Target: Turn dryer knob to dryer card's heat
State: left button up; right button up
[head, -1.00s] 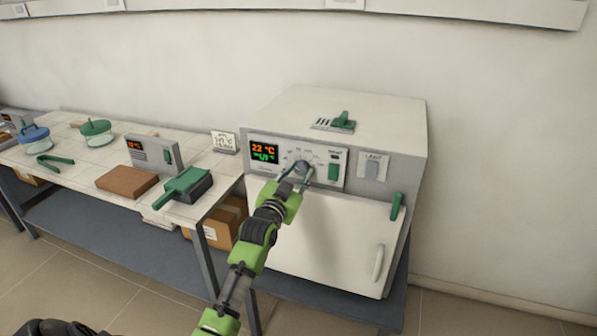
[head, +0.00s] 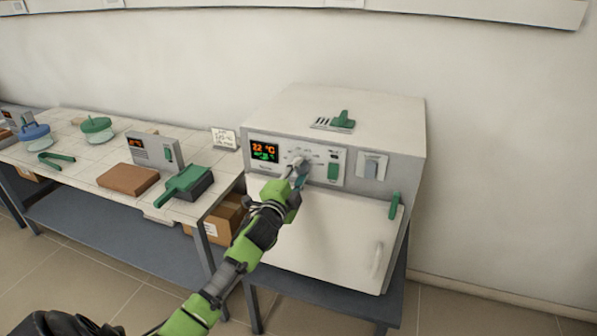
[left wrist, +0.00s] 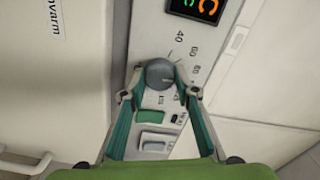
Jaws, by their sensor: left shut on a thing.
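The dryer (head: 345,130) is a white box with its door closed. Its control panel has a display (head: 264,151) reading about 22 °C in orange, with a blurred green value below. The grey round knob (head: 298,161) is right of the display and also shows in the left wrist view (left wrist: 160,73), by dial marks 40, 60 and 80. My left gripper (left wrist: 159,92) is shut on the knob, fingers on both sides; it partly hides the dial in the head view (head: 297,170). The white card (head: 224,138) stands left of the dryer; its number is too small to read surely.
A green switch (head: 333,171) and a grey switch (head: 372,166) are right of the knob. On the left bench are a brown block (head: 128,180), a green-handled scoop-like item (head: 182,184), a small grey device (head: 155,150) and lidded jars. A green latch (head: 395,205) is beside the door.

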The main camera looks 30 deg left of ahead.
pick_arm(q)
jog(key=shift+m, duration=2)
jog(key=o, duration=1.1)
jog(key=v, duration=1.2)
jog(key=shift+f, duration=0.1)
